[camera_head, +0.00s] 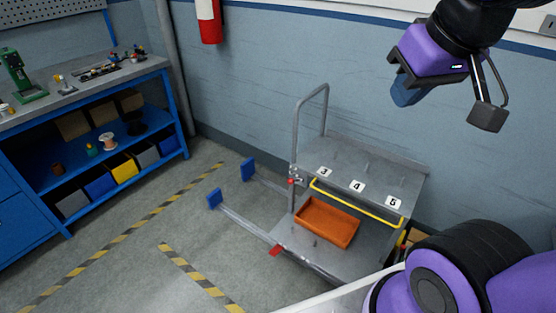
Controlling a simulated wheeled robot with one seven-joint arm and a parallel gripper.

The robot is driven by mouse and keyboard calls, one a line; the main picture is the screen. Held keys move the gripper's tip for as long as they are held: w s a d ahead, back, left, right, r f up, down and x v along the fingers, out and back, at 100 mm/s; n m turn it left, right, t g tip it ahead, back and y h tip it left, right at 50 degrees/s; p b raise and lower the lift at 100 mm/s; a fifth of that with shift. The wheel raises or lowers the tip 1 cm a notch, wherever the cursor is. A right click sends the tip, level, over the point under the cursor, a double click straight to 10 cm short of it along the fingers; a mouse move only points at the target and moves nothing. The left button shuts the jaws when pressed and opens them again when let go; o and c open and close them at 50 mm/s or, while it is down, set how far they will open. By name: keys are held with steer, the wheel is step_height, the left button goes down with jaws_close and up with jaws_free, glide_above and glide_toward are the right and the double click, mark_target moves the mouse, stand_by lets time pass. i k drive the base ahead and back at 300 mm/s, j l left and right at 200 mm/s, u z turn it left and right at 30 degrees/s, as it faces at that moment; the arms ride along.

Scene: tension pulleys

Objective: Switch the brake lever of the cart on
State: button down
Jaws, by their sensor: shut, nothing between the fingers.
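The grey cart (385,161) stands against the wall in the middle right, with an upright tube handle. A red flat piece (276,251) sits at the front left edge of its lower deck. A small red part (291,182) is on the left post near the upper shelf. I cannot tell for certain which is the brake lever, nor its setting. My gripper (488,118) is at the upper right, well above and to the right of the cart, touching nothing. Its fingers are together and empty.
Two bars with blue ends (214,198) stick out left from the cart. A blue workbench (175,98) stands at left. Striped floor between is clear.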

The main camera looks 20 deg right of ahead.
mark_target(290, 181)
steer(key=i+j+z, duration=0.1)
steer(key=i+j, duration=0.55)
steer(key=i, duration=0.1)
